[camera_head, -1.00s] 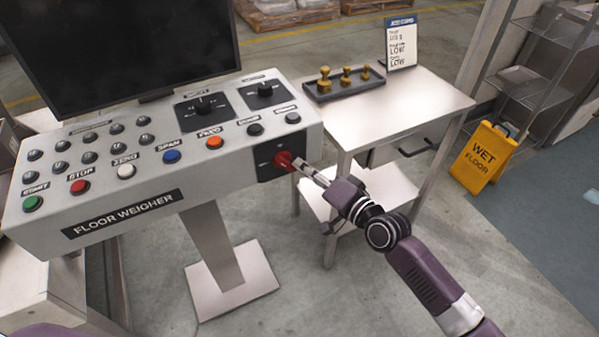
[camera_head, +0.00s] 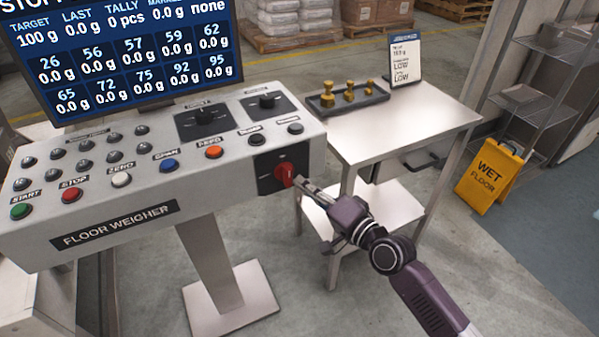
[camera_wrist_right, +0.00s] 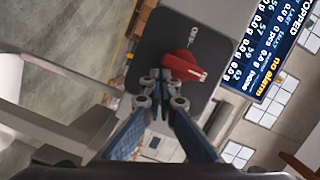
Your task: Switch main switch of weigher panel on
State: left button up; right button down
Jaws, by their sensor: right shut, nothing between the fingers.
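The weigher panel (camera_head: 150,208) is a grey console labelled FLOOR WEIGHER. Its main switch is a red rotary knob (camera_head: 284,174) on a black plate at the right of the front face. The knob also shows in the right wrist view (camera_wrist_right: 182,67), with a white mark on its handle and white lettering on the plate. The panel's screen (camera_head: 125,60) is lit, with numbers. My right gripper (camera_head: 300,182) is shut and empty, its tips just beside the knob; I cannot tell whether they touch it. My left gripper is not in view.
A steel side table (camera_head: 400,130) stands right of the panel, bearing a dark tray (camera_head: 347,102) of brass weights and a card (camera_head: 405,60). A yellow wet floor sign (camera_head: 490,175) and wire shelving (camera_head: 530,85) are farther right. Several coloured buttons line the panel top.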

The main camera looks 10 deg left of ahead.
dwell(0.5)
jog(key=v, duration=1.2)
